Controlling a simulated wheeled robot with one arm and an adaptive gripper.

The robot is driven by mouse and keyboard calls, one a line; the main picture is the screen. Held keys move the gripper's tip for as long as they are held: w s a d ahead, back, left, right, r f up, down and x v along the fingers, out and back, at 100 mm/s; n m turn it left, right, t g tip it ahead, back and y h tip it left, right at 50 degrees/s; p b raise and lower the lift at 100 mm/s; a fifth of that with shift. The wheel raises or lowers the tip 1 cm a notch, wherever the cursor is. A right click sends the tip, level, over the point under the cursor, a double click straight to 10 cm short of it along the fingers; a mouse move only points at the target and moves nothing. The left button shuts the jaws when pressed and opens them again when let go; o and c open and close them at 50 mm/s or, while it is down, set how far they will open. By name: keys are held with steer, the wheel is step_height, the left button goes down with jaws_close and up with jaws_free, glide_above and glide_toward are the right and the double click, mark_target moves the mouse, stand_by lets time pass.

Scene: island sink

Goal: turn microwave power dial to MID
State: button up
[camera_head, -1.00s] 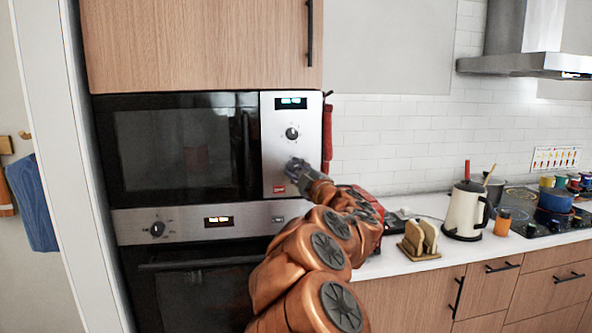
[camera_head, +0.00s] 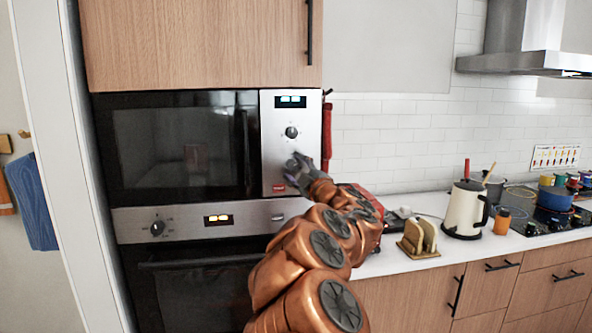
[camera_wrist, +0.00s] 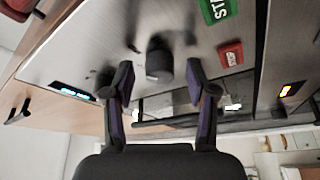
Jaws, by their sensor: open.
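The microwave (camera_head: 180,150) has a silver control panel (camera_head: 272,150) on its right side. A dark upper dial (camera_head: 291,132) sits below the lit display (camera_head: 291,102) and is clear of my gripper. My gripper (camera_head: 297,164) is at the lower panel, above the red button, and covers the lower dial there. In the wrist view, a dark round dial (camera_wrist: 159,60) stands out from the panel between my two spread fingers. The fingers are open, one on each side, with visible gaps. I cannot read the dial's marks or pointer.
A red button (camera_wrist: 230,53) and a green START button (camera_wrist: 217,9) lie close to my fingers. The oven (camera_head: 200,290) with its own dial (camera_head: 157,228) is below. A kettle (camera_head: 467,210) and toast rack (camera_head: 420,238) stand on the counter at right.

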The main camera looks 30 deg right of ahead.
steer(key=s+f, duration=0.2)
steer(key=s, duration=0.9)
steer(key=shift+s+a+f, duration=0.15)
steer(key=shift+s+a, duration=0.2)
stand_by(0.3)
steer(key=s+d+f+m+g+h, duration=0.3)
steer(key=s+m+g+h, duration=0.3)
steer(key=m+h, duration=0.4)
steer(key=s+a+f+m+g+y, duration=0.2)
steer(key=s+a+f+g, duration=0.25)
steer(key=f, duration=0.25)
steer(key=s+a+f+m+g+y, duration=0.2)
steer(key=s+a+f+g, duration=0.1)
steer(key=a+f, duration=0.3)
steer(key=s+a+f+n+g+y, duration=0.1)
steer(key=s+a+f+g+y, duration=0.2)
steer(key=s+a, duration=0.7)
steer(key=s+a+f+n+g+y, duration=0.1)
steer(key=s+a+f+g+y, duration=0.3)
steer(key=s+a, duration=0.7)
step_height(320, 180, down, 3)
steer(key=shift+s+r+g, duration=0.15)
steer(key=shift+s+g, duration=0.4)
steer(key=shift+g, duration=0.2)
